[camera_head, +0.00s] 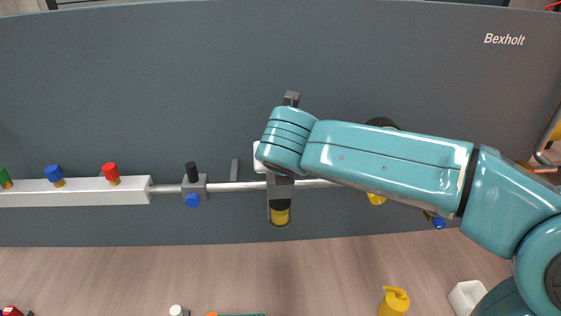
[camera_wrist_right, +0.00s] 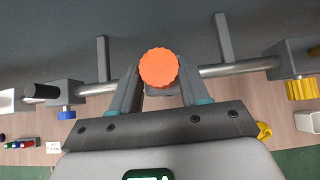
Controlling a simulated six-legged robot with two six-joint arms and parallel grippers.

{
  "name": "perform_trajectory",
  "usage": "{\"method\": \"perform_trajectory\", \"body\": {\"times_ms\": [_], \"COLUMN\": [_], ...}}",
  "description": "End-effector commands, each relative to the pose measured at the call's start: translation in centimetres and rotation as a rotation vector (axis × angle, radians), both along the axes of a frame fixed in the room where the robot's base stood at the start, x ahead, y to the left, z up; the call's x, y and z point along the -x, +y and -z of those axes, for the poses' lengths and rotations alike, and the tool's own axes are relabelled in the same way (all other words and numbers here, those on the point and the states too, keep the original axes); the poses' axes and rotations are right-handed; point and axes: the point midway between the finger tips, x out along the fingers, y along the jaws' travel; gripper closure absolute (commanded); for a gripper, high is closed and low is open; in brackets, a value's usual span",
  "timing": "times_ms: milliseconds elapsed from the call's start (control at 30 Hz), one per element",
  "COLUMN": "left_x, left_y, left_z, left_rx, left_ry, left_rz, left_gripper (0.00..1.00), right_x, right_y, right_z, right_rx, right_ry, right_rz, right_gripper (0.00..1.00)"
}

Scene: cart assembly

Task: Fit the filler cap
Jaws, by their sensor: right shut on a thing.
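An orange ribbed cap (camera_wrist_right: 159,67) sits between the two fingertips of my right gripper (camera_wrist_right: 160,72) in the right wrist view, with its round face towards the camera. The fingers are closed on its sides. A grey pipe (camera_wrist_right: 217,71) runs behind it; the part directly behind the cap is mostly hidden, so I cannot tell whether the cap touches anything there. In the head view my right arm covers the cap and most of the gripper in front of the pipe (camera_head: 235,186). My left gripper is not in view.
A grey block with black and blue knobs (camera_head: 192,185) is on the pipe to the left. A white rail (camera_head: 80,191) carries green, blue and red caps. A black and yellow fitting (camera_head: 280,215) hangs below the pipe.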

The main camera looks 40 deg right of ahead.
Motion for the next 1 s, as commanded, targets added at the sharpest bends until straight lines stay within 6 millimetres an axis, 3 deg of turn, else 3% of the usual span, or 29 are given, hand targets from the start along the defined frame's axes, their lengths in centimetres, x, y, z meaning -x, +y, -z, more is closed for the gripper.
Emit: {"method": "perform_trajectory", "body": {"times_ms": [167,200,267,667,1000], "left_x": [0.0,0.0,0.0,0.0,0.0], "left_y": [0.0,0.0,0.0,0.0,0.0], "left_z": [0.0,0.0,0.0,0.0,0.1], "left_rx": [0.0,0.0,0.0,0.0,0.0], "left_ry": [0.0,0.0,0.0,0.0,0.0], "left_rz": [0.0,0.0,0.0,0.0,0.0], "left_gripper": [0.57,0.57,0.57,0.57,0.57], "right_x": [0.1,0.1,0.1,0.6,5.6], "right_y": [0.0,0.0,0.0,0.4,3.6], "right_z": [0.1,0.1,0.1,-0.7,-6.5], "right_rx": [0.0,0.0,0.0,0.001,-0.003], "right_ry": [0.005,0.005,0.005,-0.001,-0.003], "right_rz": [0.001,0.001,0.001,-0.001,-0.006], "right_gripper": [0.85,0.41,0.25,0.25,0.25]}}
